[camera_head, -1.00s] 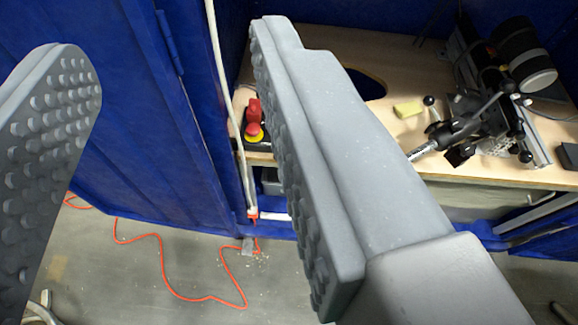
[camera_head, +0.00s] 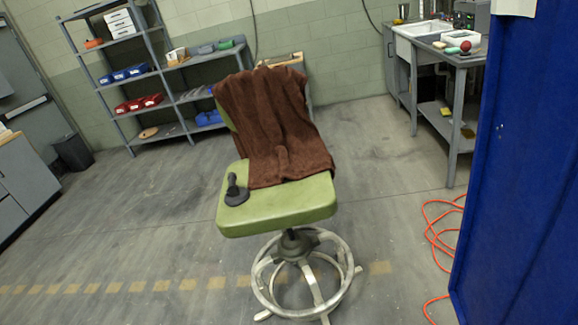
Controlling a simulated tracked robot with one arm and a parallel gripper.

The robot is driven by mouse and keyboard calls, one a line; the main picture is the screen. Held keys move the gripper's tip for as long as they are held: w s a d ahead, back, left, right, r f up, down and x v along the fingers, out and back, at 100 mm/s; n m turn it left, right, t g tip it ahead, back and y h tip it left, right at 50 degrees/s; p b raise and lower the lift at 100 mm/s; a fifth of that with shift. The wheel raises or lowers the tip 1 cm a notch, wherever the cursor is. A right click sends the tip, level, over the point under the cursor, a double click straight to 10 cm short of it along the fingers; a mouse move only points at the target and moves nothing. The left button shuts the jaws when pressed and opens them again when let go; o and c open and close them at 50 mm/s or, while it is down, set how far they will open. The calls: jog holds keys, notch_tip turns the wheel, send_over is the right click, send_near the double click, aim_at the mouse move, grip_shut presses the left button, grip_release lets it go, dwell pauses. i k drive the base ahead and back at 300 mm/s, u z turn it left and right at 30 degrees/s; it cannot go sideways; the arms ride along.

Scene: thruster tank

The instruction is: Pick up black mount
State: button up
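A small black object (camera_head: 236,194), which looks like the black mount, stands on the green seat of a stool (camera_head: 275,212). It has a round base and a short upright part, and sits at the seat's left side. A brown towel (camera_head: 275,120) hangs over the backrest and spreads onto the seat, to the right of the black object, leaving it uncovered. My gripper does not show in the current view, so its opening cannot be seen.
Open grey floor (camera_head: 130,235) surrounds the stool. A blue panel (camera_head: 520,180) fills the right edge, with an orange cord (camera_head: 432,235) beside it. Metal shelves (camera_head: 130,75) stand at the back left. A workbench with a sink (camera_head: 425,32) stands at the back right.

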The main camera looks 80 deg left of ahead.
aim_at(236, 196)
jog(key=u, duration=2.45)
jog(key=k, duration=0.8)
jog(key=i, duration=0.8)
jog(key=z, duration=0.05)
